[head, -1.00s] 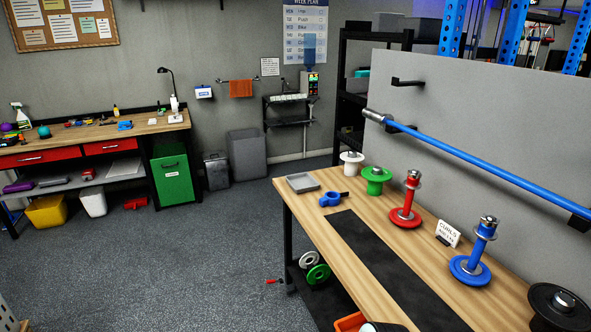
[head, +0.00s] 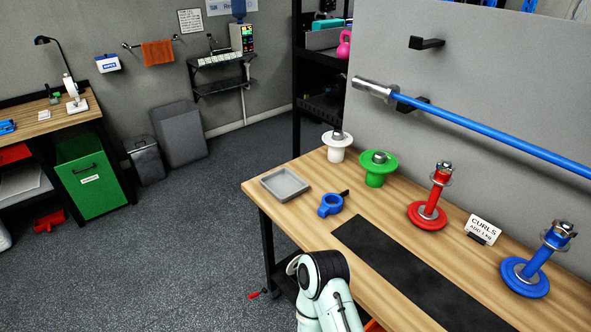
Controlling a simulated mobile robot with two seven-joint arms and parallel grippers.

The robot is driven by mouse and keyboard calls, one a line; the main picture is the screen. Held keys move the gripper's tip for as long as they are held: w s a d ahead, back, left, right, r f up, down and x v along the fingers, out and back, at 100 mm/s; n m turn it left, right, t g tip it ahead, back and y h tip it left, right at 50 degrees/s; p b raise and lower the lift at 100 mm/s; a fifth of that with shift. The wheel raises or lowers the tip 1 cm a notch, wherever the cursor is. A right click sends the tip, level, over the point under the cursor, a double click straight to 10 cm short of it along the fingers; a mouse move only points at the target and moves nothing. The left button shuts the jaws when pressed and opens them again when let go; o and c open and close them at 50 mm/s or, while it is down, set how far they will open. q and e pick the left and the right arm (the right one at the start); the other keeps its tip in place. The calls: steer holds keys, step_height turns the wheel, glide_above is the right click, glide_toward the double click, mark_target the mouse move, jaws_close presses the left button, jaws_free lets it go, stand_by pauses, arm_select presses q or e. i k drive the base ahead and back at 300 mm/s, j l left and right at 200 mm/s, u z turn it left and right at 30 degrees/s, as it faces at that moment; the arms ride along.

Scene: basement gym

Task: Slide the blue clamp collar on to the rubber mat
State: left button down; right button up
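The blue clamp collar (head: 328,205), a ring with a dark lever, lies on the bare wood of the workbench (head: 290,212). It is just beyond the far left end of the black rubber mat (head: 420,272), apart from it. The mat is a long dark strip running along the bench toward the lower right, and its visible surface is empty. A pale arm link of mine with a dark joint stands at the bottom, in front of the bench's near edge. Neither gripper's fingers show.
A grey tray (head: 285,185) sits left of the collar. White (head: 337,147), green (head: 378,170), red (head: 428,213) and blue (head: 527,275) weight-plate stands line the bench's back, with a CURLS card (head: 483,230). A blue bar (head: 490,134) hangs on the panel above.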

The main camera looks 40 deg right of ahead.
mark_target(325, 209)
steer(key=i+u, duration=0.15)
steer(key=i, duration=1.45)
steer(key=i+z, duration=0.15)
steer(key=z, duration=0.3)
steer(key=i+z, duration=0.2)
steer(key=z, duration=0.25)
steer(key=i+j+z, duration=0.15)
steer(key=z, duration=0.3)
